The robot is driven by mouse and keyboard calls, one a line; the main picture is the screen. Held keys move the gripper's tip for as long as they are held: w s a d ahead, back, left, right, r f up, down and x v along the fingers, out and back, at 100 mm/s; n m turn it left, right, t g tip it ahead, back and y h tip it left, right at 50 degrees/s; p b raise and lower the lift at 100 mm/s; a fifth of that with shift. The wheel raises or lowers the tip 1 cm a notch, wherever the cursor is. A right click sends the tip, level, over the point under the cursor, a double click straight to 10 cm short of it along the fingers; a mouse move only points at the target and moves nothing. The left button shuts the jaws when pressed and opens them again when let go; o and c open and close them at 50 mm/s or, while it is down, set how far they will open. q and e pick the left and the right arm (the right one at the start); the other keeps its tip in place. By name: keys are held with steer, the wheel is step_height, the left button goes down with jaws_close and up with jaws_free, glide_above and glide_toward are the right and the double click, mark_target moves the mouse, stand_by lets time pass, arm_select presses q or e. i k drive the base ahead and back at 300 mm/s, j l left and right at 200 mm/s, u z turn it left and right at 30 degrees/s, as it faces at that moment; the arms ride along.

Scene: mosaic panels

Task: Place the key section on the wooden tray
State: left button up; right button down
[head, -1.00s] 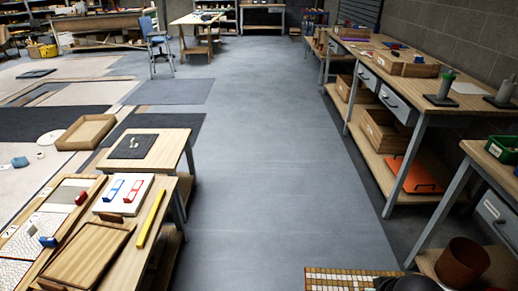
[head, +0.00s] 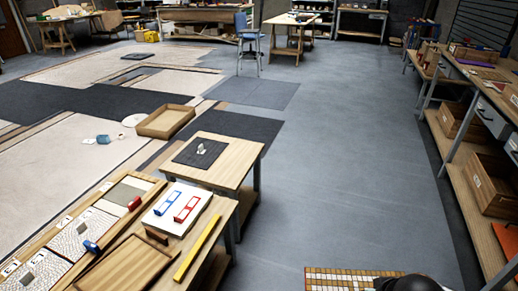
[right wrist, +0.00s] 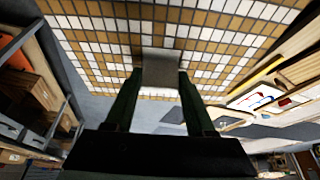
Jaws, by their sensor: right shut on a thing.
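The key section, a panel of brown and white mosaic tiles (head: 345,282), shows at the bottom of the head view, cut by the frame edge. In the right wrist view the tiled panel (right wrist: 90,45) fills the upper part. My right gripper (right wrist: 160,85) is shut on a grey block at the panel's edge and holds the panel clear of the floor. In the head view a dark part of my right arm covers its right corner. The wooden tray (head: 96,283) lies on the table at lower left, empty, well left of the panel. My left gripper is not in view.
Beside the tray are a yellow bar (head: 198,248) and a white board with blue and red handles (head: 176,211). Textured panels lie farther left. A small table (head: 235,160) stands behind. The grey floor (head: 330,180) ahead is clear; shelved benches (head: 465,150) line the right.

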mark_target(124, 272)
steer(key=i+j+u, duration=0.1)
steer(key=i+u, duration=0.6)
steer(key=u, duration=0.2)
steer(key=i+z, duration=0.2)
steer(key=z, duration=7.45)
